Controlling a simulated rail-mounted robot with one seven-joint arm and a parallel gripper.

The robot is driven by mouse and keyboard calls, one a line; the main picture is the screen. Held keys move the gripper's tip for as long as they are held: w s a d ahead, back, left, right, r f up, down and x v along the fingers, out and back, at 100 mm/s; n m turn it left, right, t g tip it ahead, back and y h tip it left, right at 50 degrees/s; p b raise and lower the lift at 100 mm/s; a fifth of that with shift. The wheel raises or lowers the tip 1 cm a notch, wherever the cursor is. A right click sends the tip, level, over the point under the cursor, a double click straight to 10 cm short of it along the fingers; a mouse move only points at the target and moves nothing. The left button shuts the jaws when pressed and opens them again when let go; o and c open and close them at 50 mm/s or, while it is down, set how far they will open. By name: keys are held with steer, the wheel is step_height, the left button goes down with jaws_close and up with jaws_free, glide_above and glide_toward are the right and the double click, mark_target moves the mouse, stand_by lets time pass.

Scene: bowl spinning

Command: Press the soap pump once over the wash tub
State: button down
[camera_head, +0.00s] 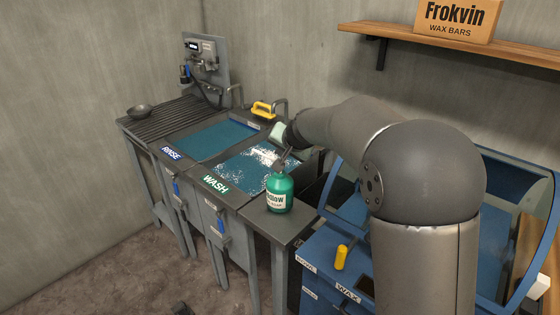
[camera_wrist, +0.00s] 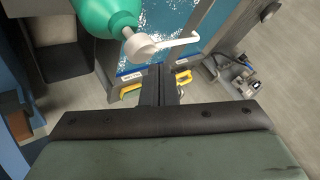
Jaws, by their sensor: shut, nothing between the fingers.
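The green soap bottle (camera_head: 279,192) stands upright on the grey ledge at the near right corner of the wash tub (camera_head: 216,184). Its body also shows at the top of the wrist view (camera_wrist: 103,14). Its white pump head (camera_wrist: 140,45) has a spout pointing right, toward the foamy blue water. My gripper (camera_head: 283,166) is shut and empty. It is beside the top of the bottle in the head view and largely hides the pump there. In the wrist view my shut fingers (camera_wrist: 161,70) end close by the pump head; I cannot tell whether they touch it.
The rinse tub (camera_head: 171,153) lies left of the wash tub. A dark bowl (camera_head: 140,112) rests on the ribbed drainboard. A yellow-handled brush (camera_head: 263,109) sits behind the tubs. A blue wax station (camera_head: 325,262) with a yellow handle (camera_head: 341,257) stands at right.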

steer(key=shift+f, duration=0.15)
stand_by(0.5)
steer(key=shift+f+b, duration=0.3)
steer(key=shift+b, duration=0.15)
steer(key=shift+f+b, duration=0.85)
steer(key=shift+f, duration=0.15)
stand_by(0.7)
steer(key=shift+r, duration=0.15)
steer(key=shift+r+p, duration=1)
steer(key=shift+r, duration=0.2)
steer(key=shift+r+p, duration=1.95)
steer(key=shift+r, duration=0.65)
